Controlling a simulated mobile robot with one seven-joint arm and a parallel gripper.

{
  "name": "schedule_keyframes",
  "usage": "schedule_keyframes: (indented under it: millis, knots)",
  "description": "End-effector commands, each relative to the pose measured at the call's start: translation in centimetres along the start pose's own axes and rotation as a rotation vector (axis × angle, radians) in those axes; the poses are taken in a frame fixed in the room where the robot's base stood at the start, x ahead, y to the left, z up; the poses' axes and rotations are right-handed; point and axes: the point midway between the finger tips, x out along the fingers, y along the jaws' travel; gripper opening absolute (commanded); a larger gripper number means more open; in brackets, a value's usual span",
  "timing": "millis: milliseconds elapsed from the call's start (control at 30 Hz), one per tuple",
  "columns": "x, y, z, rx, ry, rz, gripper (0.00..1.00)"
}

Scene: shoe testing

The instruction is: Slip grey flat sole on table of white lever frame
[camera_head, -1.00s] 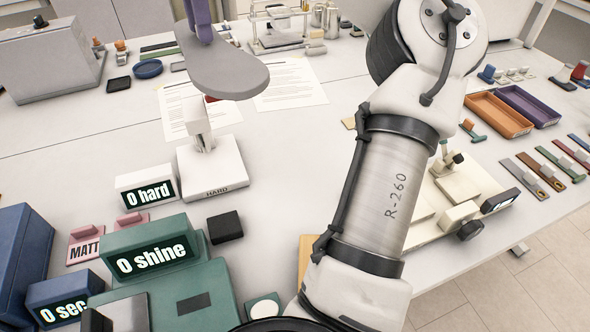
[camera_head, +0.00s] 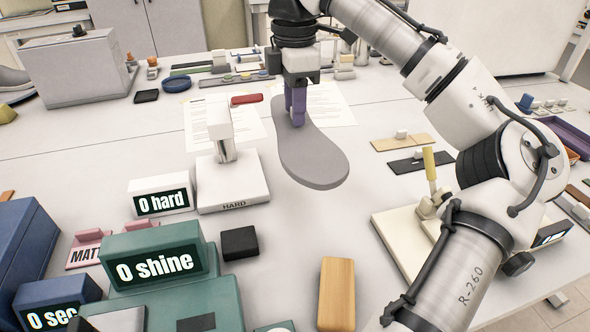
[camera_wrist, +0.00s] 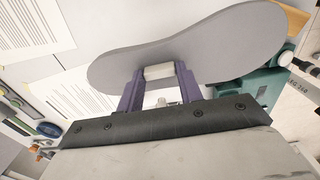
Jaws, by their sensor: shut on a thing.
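The grey flat sole (camera_head: 312,158) is held by my gripper (camera_head: 297,120), whose purple fingers are shut on a small pale block on it. The wrist view shows the sole (camera_wrist: 215,45) spread across beyond the fingers (camera_wrist: 158,78). The sole appears to be above the table, roughly level, with its broad end toward the head camera. The white lever frame (camera_head: 222,135), with a HARD label on its front, stands just left of the sole. Its flat white table (camera_head: 240,185) looks bare. The sole is apart from the frame in the picture; its exact height cannot be told.
A cream device with a yellow lever (camera_head: 430,165) stands at right. A white 0 hard display (camera_head: 160,195), a black block (camera_head: 239,243) and a green 0 shine device (camera_head: 155,255) stand left. A wooden block (camera_head: 336,295) lies in front. Bench space between is clear.

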Motion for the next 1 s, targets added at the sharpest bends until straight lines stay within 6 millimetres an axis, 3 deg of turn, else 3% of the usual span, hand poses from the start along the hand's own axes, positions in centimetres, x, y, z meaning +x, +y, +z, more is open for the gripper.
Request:
schedule_keyframes:
  millis: [100, 300, 567, 800, 1000]
  knots:
    - [3.5, 0.0, -0.1, -0.004, 0.005, -0.003, 0.09]
    - [7.8, 0.0, 0.0, -0.002, 0.003, -0.001, 0.09]
    - [9.8, 0.0, 0.0, 0.001, 0.001, 0.000, 0.09]
    - [13.0, 0.0, 0.0, 0.001, -0.001, -0.002, 0.09]
    - [13.4, 0.0, 0.0, 0.000, 0.000, 0.001, 0.09]
